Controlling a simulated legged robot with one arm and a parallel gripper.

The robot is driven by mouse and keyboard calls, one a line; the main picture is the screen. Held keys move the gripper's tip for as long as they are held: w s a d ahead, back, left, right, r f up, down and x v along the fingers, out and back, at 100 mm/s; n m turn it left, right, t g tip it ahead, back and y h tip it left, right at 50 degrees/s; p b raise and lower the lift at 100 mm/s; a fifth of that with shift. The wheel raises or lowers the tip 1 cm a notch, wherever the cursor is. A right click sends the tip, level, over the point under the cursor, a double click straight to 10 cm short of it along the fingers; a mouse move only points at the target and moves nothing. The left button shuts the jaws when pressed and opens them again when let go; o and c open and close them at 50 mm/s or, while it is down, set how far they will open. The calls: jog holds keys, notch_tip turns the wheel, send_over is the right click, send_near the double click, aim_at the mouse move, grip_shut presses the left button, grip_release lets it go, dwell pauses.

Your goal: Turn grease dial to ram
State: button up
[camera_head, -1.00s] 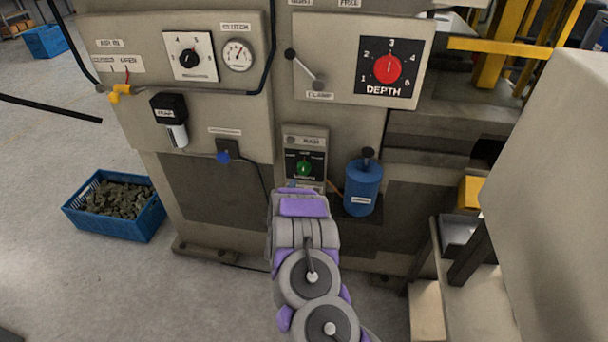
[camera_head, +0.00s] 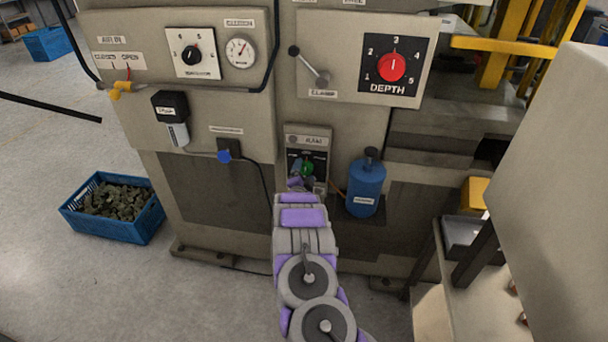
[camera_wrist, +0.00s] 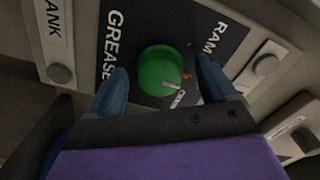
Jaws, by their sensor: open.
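The grease dial is a green round knob (camera_wrist: 162,72) on a black plate (camera_wrist: 218,38) marked GREASE and RAM. Its white pointer line points toward the lower right in the wrist view, near a small red mark and a third label only partly readable. In the head view the green knob (camera_head: 307,168) sits on a small panel low on the machine, partly hidden by my arm. My gripper (camera_wrist: 160,82) is open, with one blue finger on each side of the knob. I cannot tell whether the fingers touch it.
A blue bottle (camera_head: 366,187) stands just right of the dial panel. A black cable hangs to its left. The red DEPTH dial (camera_head: 392,67) and a clamp lever (camera_head: 310,68) are above. A blue crate (camera_head: 113,207) is on the floor at left.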

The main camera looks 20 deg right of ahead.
jog(key=shift+d, duration=0.15)
jog(key=shift+d, duration=0.15)
jog(key=c, duration=0.3)
jog(key=shift+f, duration=0.1)
jog(key=c, duration=0.7)
jog(key=shift+c, duration=0.2)
